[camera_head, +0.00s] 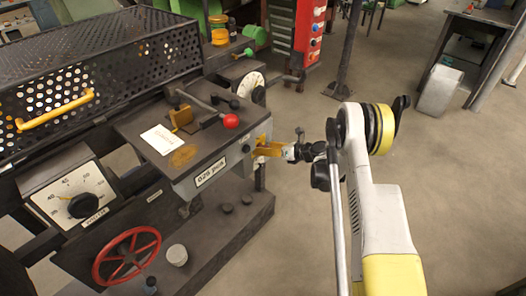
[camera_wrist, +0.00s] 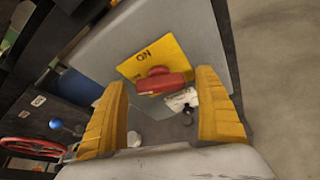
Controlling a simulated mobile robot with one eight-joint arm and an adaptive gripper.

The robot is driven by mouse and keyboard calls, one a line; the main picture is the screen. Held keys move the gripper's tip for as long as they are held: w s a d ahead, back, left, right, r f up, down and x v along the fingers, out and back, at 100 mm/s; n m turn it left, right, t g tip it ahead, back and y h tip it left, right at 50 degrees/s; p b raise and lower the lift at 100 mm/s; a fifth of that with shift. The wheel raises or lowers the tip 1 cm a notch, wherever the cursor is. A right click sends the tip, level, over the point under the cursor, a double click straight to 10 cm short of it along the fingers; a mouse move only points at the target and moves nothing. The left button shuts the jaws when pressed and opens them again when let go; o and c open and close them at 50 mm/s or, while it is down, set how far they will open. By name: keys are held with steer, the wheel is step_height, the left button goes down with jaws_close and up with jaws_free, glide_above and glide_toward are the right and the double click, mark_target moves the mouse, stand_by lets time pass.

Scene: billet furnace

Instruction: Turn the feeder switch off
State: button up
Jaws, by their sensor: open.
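The feeder switch is probably the red handle (camera_wrist: 165,83) on a yellow plate (camera_wrist: 143,57) in the wrist view. Lettering on the plate seems to read ON, seen upside down. The handle lies roughly crosswise in that picture. My gripper (camera_wrist: 163,80) is open, with one yellow finger left of the handle and one right of it. Gaps show on both sides, and I see no contact. In the head view my gripper (camera_head: 268,150) is at the right end face of the dark control box (camera_head: 222,150); the switch itself is hidden there.
The box carries a red-knobbed lever (camera_head: 230,121) on top. A red handwheel (camera_head: 127,256) and a dial panel (camera_head: 74,196) are at the left, below a perforated guard (camera_head: 95,62). In the wrist view a white tag (camera_wrist: 182,99) lies just below the handle. Open floor is at the right.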

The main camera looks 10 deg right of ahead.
steer(key=shift+w+a+f, duration=0.1)
steer(key=shift+w+a, duration=0.15)
steer(key=shift+w, duration=0.05)
steer(key=c, duration=1.2)
steer(key=n+t+h, duration=0.1)
steer(key=n+h, duration=0.1)
steer(key=n, duration=0.1)
steer(key=o, duration=1.2)
steer(key=shift+a, duration=0.1)
steer(key=shift+s, duration=0.1)
